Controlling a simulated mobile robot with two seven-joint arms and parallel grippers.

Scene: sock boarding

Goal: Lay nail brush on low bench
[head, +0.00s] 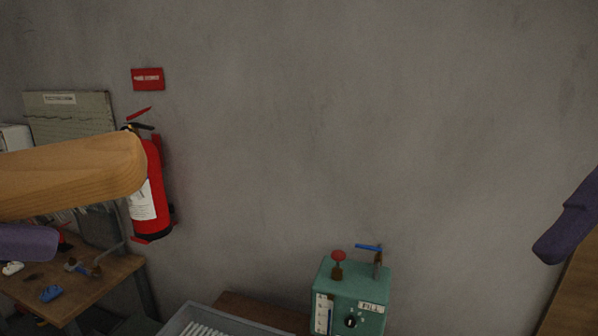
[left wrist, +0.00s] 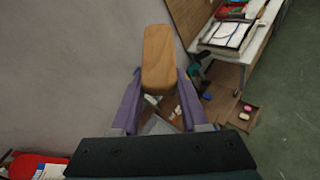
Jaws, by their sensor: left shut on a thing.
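The nail brush (head: 70,172), a long rounded wooden block, sticks in from the left edge of the head view, raised in front of the wall. Its bristles show only partly, below the wood. In the left wrist view the brush (left wrist: 159,52) stands between the purple fingers of my left gripper (left wrist: 160,80), which is shut on it. A purple finger of that gripper (head: 28,242) also shows under the brush in the head view. A purple part of my right gripper (head: 570,220) shows at the right edge; its jaws cannot be made out. I cannot tell which surface is the low bench.
A wooden worktable (head: 105,290) with small items stands lower left. A red fire extinguisher (head: 150,195) hangs behind the brush. A green machine (head: 352,295) with levers stands at bottom centre, next to a grey tray (head: 190,312). A brown surface (head: 265,310) lies behind the tray.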

